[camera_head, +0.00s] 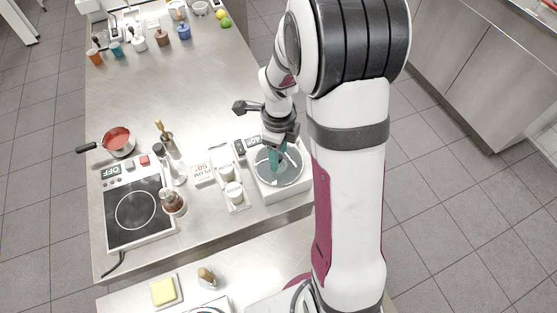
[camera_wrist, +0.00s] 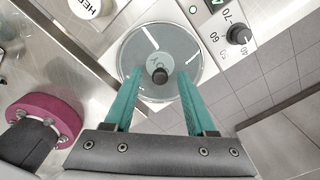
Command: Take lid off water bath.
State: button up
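The water bath (camera_head: 293,189) is a white box on the steel table, with a dial and number scale (camera_wrist: 237,34) on its panel. Its round, see-through lid (camera_head: 288,178) sits on top. My gripper (camera_head: 274,160) is above the lid. In the wrist view its two teal fingers (camera_wrist: 158,88) are apart, one on each side of the knob, with visible gaps. Whether the fingertips are level with the knob is hard to tell.
Left of the bath stand small white-lidded jars (camera_head: 234,191) and a label card (camera_head: 202,171). The table's middle, further back, is clear.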

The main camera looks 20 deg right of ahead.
grip_shut()
jog(key=shift+r, duration=0.2)
